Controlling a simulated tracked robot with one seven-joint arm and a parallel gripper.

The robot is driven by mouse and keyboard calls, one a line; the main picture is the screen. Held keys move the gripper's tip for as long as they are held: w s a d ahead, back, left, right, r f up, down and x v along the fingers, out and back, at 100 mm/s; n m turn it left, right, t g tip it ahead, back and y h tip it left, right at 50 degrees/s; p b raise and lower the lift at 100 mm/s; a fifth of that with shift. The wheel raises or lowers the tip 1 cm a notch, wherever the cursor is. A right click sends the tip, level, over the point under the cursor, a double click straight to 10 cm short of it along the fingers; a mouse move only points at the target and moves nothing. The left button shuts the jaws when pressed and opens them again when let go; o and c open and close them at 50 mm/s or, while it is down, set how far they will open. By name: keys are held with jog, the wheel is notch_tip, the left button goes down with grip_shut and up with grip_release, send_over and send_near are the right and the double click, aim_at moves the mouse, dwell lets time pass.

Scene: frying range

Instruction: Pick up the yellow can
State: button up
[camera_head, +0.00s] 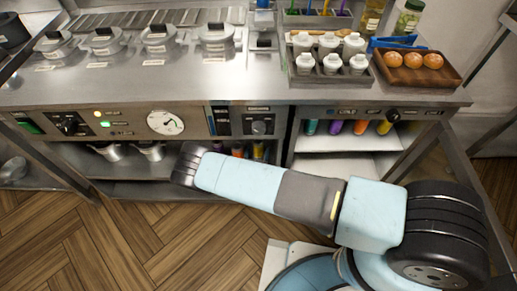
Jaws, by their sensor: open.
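A small yellow can (384,127) stands on the upper part of the open shelf under the right side of the counter. It is at the right end of a row of coloured cans, close to the right shelf post. My light-blue and grey arm reaches leftward across the picture, in front of and below the counter. Its dark ribbed end part is near the left shelf opening, away from the yellow can. I see no gripper fingers in this view.
An orange can (360,127), a purple can (335,127) and a teal can (310,127) stand left of the yellow one. The steel counter (240,90) overhangs them. Above are white-topped bottles and a wooden tray (449,74) of buns. Wooden floor lies open at left.

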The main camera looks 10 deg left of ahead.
jog(key=shift+w, duration=0.55)
jog(key=shift+c, duration=0.2)
jog(key=c, duration=1.2)
jog(key=shift+c, duration=0.6)
jog(key=shift+r, duration=0.1)
